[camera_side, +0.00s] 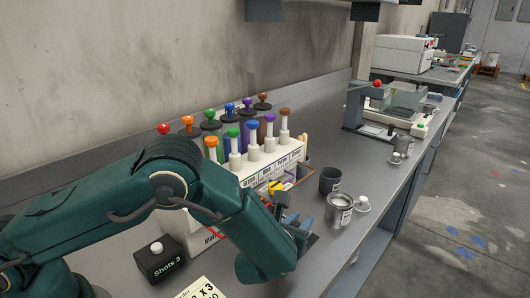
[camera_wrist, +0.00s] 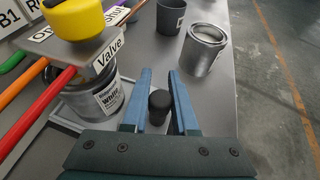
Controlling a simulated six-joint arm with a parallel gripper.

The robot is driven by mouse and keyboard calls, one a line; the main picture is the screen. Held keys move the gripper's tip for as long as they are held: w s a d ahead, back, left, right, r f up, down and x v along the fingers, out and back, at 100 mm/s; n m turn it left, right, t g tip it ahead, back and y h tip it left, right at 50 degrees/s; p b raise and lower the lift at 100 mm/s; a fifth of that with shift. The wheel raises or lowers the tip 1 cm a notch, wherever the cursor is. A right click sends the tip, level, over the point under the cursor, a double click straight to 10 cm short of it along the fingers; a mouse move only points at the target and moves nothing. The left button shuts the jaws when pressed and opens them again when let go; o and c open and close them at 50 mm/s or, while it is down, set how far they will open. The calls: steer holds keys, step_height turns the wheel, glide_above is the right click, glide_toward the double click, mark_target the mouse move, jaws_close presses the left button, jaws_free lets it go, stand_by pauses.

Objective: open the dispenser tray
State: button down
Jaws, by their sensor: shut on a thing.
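The dispenser tray (camera_wrist: 72,117) is a light grey, flat tray with a raised rim, seen at the left of the wrist view. A paint can (camera_wrist: 108,100) with a white label stands on it, partly under the plate marked Valve (camera_wrist: 108,54). A black knob (camera_wrist: 159,104) stands to the right of the can, between the blue fingers of my gripper (camera_wrist: 159,76). My gripper is shut on this knob. In the side view my gripper (camera_side: 292,220) is low in front of the dispenser, and the arm hides the knob and most of the tray.
A yellow valve knob (camera_wrist: 76,18) sits above the can; red and orange rods (camera_wrist: 36,112) run at the left. A dark cup (camera_side: 330,180) and an open can (camera_side: 339,212) with its lid (camera_side: 363,204) stand near the bench edge. A black box marked Shots (camera_side: 160,262) stands front left.

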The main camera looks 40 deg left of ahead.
steer(key=d, duration=0.8)
steer(key=shift+d, duration=0.2)
steer(key=c, duration=0.7)
jaws_free()
steer(key=shift+v, duration=2.55)
